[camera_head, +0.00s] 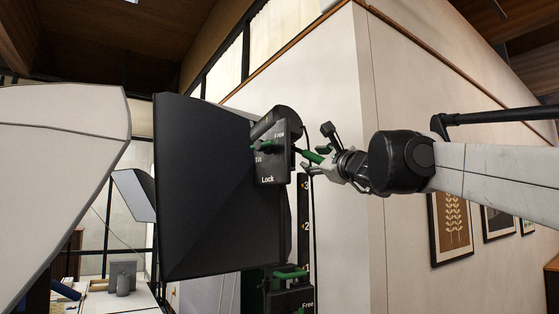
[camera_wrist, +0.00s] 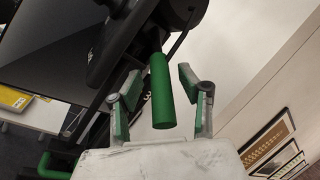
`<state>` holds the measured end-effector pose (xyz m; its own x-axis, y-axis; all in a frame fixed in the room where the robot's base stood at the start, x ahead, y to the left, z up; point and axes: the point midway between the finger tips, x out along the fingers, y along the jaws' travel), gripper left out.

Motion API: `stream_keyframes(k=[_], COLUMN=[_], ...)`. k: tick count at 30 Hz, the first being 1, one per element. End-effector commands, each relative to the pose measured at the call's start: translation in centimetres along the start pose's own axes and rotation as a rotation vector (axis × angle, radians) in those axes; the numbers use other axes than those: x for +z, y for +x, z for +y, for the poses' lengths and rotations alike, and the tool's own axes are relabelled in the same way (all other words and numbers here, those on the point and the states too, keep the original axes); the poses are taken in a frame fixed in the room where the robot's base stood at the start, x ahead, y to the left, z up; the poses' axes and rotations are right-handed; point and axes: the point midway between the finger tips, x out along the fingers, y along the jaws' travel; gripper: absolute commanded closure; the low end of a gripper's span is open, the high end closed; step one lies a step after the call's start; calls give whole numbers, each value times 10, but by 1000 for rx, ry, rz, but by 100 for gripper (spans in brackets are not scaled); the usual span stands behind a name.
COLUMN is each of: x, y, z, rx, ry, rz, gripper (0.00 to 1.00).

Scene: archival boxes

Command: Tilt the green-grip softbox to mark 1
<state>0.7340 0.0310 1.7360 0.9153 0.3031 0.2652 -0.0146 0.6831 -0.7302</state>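The black softbox (camera_head: 215,190) stands left of centre in the head view. On its right side is a black tilt box (camera_head: 270,165) with "Free" and "Lock" labels and a small green lever (camera_head: 262,146). A green grip (camera_head: 312,156) sticks out to the right of this box. My gripper (camera_head: 318,168) is at the grip. In the wrist view the green grip (camera_wrist: 161,92) lies between the fingers of my gripper (camera_wrist: 158,82), with gaps on both sides. The gripper is open. A black scale strip (camera_head: 304,215) below carries marks 3, 2 and 1.
A lower black box (camera_head: 290,298) with a green lever (camera_head: 290,273) sits below the softbox. A large white panel (camera_head: 60,165) fills the left. The white wall corner (camera_head: 370,110) stands behind my arm, with framed pictures (camera_head: 451,228) at right.

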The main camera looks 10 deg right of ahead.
Motion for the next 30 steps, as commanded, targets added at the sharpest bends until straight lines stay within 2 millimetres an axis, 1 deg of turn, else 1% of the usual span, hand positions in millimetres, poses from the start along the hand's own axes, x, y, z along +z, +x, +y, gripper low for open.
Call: stream_keyframes(k=[4,8,15,21,25,30], x=[0,-1,-1,-1,0,0], y=[-8,-25,-66,-97,-111,-119], z=[0,-1,-1,0,0,0], rx=[-1,-1,-1,-1,-1,0], ry=[0,-2,-1,-1,0,-1], rz=[1,2,2,1,1,0], gripper=[62,62,62,62,62,62])
